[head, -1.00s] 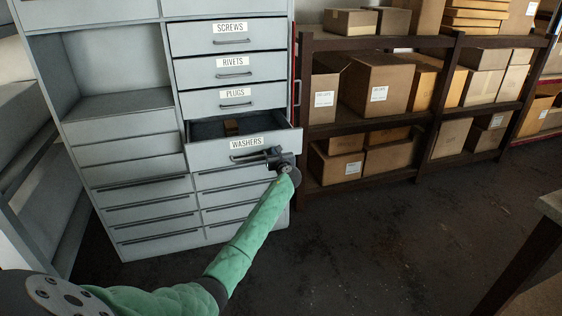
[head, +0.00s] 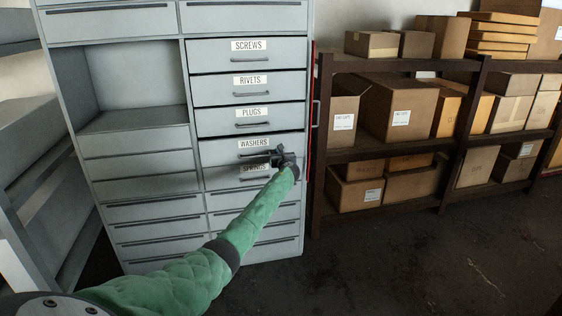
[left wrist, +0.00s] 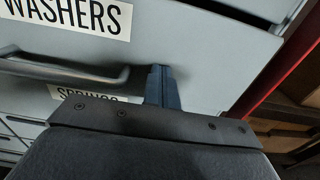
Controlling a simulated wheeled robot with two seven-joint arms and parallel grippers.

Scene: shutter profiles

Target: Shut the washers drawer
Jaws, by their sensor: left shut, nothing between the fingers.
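The washers drawer (head: 222,151) is in the grey cabinet, below the drawer labelled PLUGS. Its front looks flush or nearly flush with the drawers above, and no opening shows over it. My left gripper (head: 276,157) is shut and empty at the right part of the drawer front, by the handle's right end. In the left wrist view the closed fingers (left wrist: 162,88) are against or very close to the drawer front (left wrist: 200,40), just right of the bar handle (left wrist: 60,70). I cannot tell whether they touch. My right gripper is not in view.
Drawers labelled SCREWS (head: 215,52), RIVETS (head: 212,90) and PLUGS (head: 215,120) are above, all shut. A SPRINGS drawer is below, partly hidden by my arm. A dark shelf (head: 350,153) with cardboard boxes stands to the right. The floor (head: 420,260) in front is clear.

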